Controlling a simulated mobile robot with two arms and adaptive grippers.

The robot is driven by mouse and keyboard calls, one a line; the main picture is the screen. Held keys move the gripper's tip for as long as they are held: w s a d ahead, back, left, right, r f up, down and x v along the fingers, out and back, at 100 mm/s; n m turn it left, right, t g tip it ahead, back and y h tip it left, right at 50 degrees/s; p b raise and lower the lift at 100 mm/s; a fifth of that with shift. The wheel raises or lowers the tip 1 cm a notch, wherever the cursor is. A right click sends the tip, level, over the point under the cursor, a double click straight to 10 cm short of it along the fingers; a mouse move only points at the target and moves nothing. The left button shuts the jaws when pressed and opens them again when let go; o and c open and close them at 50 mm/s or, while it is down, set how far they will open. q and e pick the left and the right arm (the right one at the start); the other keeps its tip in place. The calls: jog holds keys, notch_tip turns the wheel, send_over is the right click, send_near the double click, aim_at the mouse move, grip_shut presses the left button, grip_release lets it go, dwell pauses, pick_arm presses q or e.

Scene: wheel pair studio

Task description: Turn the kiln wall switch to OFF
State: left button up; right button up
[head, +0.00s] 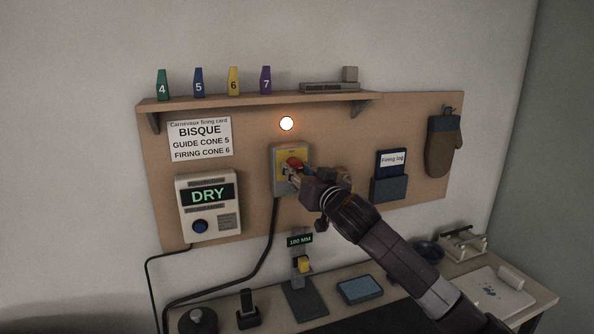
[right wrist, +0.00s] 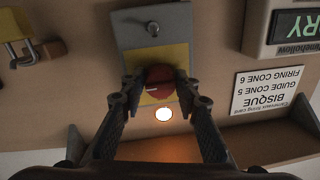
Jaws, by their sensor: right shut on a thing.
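The kiln wall switch (head: 279,182) is a grey box with a yellow plate on the brown wall board. Its red knob (head: 294,162) shows partly behind my right gripper (head: 298,172). In the right wrist view, which is turned over, the red knob (right wrist: 160,80) sits between both fingertips, and the gripper is shut on it. A small pale mark shows near the knob's left edge; I cannot read a switch position from it. A round lamp (head: 287,124) glows just above the switch. My left gripper is not in view.
A controller reading DRY (head: 208,207) hangs left of the switch, under a firing card (head: 200,138). A shelf (head: 260,101) with numbered cones runs above. A firing log holder (head: 389,188) and mitt (head: 442,147) are at right. A brass padlock (right wrist: 17,52) hangs near the switch.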

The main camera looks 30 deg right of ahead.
jog(key=n+p, duration=0.3)
jog(key=n, duration=0.1)
jog(key=shift+d+r, duration=0.1)
jog(key=shift+r, duration=0.15)
jog(key=n+p, duration=0.3)
jog(key=n, duration=0.1)
jog(key=shift+g+p, duration=0.35)
jog(key=shift+g, duration=0.05)
jog(key=n+p, duration=0.3)
jog(key=n, duration=0.1)
jog(key=shift+r+n, duration=0.1)
jog(key=shift+n, duration=0.2)
jog(key=n+p, duration=0.2)
jog(key=n, duration=0.2)
jog(key=shift+h, duration=0.3)
jog(key=shift+p, duration=0.3)
jog(key=o, duration=1.2)
jog(key=shift+c, duration=0.2)
